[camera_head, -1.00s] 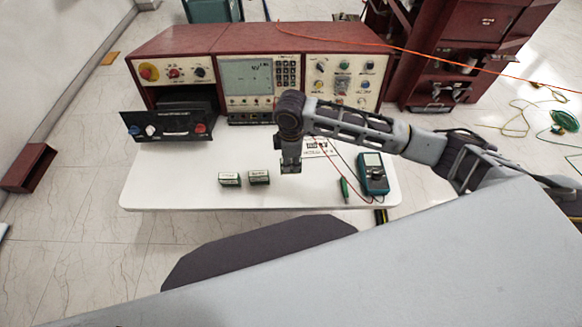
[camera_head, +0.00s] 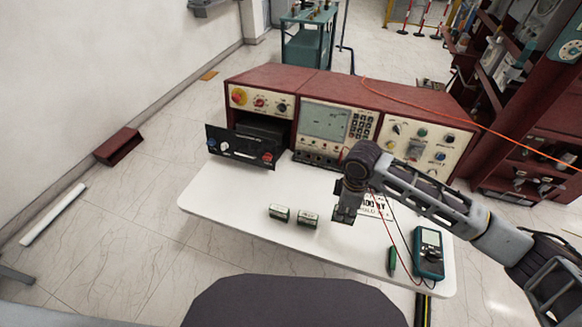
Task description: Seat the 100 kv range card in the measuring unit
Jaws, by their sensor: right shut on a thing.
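The black-fronted unit (camera_head: 240,146), which may be the measuring unit, stands out from the left bay of the red console. My left gripper is out of view.
The red console (camera_head: 345,92) with a screen fills the table's back. A teal meter (camera_head: 428,254) and a green probe (camera_head: 391,262) with red and black leads lie at the right. The white table's (camera_head: 235,205) front left is bare. A dark seat (camera_head: 290,302) stands in front.

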